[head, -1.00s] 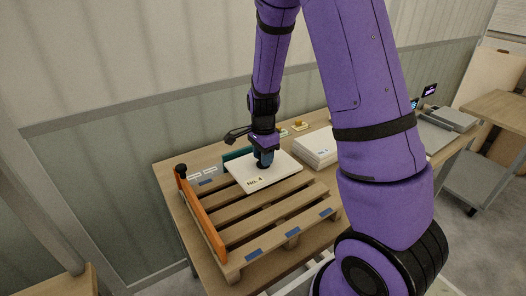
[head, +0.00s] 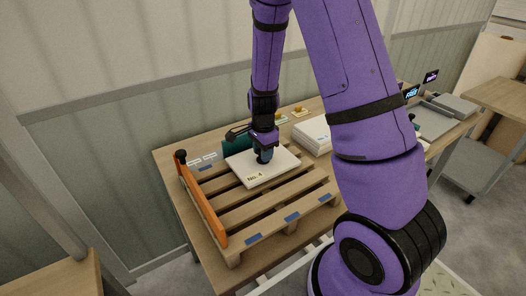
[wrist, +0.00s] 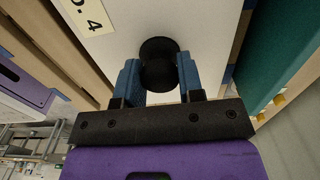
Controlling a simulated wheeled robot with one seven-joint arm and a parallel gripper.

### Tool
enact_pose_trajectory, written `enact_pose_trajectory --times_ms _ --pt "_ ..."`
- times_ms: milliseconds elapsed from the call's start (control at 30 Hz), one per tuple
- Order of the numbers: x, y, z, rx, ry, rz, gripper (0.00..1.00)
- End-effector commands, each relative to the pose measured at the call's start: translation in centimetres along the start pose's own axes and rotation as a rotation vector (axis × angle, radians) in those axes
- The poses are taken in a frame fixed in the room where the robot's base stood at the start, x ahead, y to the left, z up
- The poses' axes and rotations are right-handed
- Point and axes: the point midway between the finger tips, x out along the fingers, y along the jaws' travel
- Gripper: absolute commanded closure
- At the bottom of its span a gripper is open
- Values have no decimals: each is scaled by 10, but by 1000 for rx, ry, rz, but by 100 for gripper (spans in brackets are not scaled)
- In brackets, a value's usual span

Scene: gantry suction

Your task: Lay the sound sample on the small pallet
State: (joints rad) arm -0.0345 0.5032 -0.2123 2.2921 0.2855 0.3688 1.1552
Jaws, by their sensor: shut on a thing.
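The sample is a white square panel (head: 275,172) labelled "No. 4". It is flat over the back middle of the slatted wooden pallet (head: 258,215); I cannot tell if it touches the slats. A black round handle (wrist: 158,62) stands on the panel in the wrist view. My gripper (head: 263,153) points down with its blue fingers on either side of this handle, shut on it; it also shows in the wrist view (wrist: 158,80). The panel's label (wrist: 86,14) shows at the top left of the wrist view.
An orange rail (head: 203,208) with a black knob lines the pallet's left side. A green block (head: 236,146) stands behind the panel. White panels (head: 311,133) lie to the right. Small lit screens (head: 411,92) stand farther right. The pallet's front slats are bare.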

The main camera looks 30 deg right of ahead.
Motion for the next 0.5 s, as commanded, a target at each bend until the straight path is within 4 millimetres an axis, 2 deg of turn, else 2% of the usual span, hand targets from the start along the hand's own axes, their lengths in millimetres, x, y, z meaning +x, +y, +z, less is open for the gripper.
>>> enact_pose_trajectory --times_ms 500 --pt "6 0 0 1 -1 0 97"
